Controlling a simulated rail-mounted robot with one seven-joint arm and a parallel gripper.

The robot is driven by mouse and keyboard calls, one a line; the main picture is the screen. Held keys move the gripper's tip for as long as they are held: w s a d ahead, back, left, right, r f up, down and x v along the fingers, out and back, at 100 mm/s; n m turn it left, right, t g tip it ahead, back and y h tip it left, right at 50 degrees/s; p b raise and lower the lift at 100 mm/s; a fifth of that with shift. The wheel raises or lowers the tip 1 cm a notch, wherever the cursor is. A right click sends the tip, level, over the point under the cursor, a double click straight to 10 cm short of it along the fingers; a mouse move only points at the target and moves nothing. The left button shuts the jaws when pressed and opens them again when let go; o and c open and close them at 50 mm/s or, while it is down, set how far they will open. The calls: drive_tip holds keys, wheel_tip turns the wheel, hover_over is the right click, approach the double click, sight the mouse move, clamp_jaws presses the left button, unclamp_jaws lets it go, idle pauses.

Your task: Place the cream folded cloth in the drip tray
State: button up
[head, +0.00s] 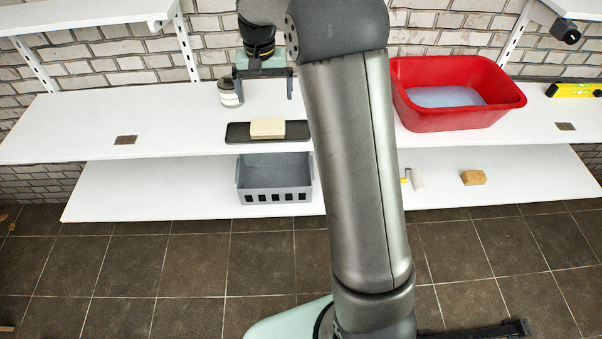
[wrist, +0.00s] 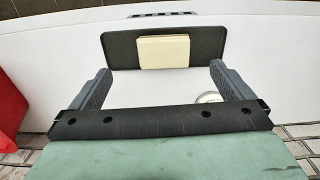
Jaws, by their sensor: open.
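The cream folded cloth (head: 267,126) lies on the flat black tray (head: 240,135) on the upper white shelf. In the wrist view the cloth (wrist: 163,51) lies near the middle of the black tray (wrist: 120,47), close to the tray's edge on my gripper's side. I take this black tray to be the drip tray. My gripper (head: 263,97) is open and empty above the shelf, behind the tray in the head view. In the wrist view its fingers (wrist: 162,71) point toward the cloth, apart from it. Nothing is between them.
A white bottle or jar (head: 229,94) stands close to my gripper's left. A red tub (head: 460,118) stands on the right. A grey crate (head: 275,172) and a tan sponge-like block (head: 473,178) are on the lower shelf. The upper shelf's left part is mostly clear.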

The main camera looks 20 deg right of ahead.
drive_tip(key=s+f+n, duration=0.1)
drive_tip(key=s+n, duration=0.2)
drive_tip(key=s, duration=3.1)
drive_tip(key=shift+a+f, duration=0.35)
drive_tip(key=shift+a, duration=0.1)
drive_tip(key=shift+r, duration=0.15)
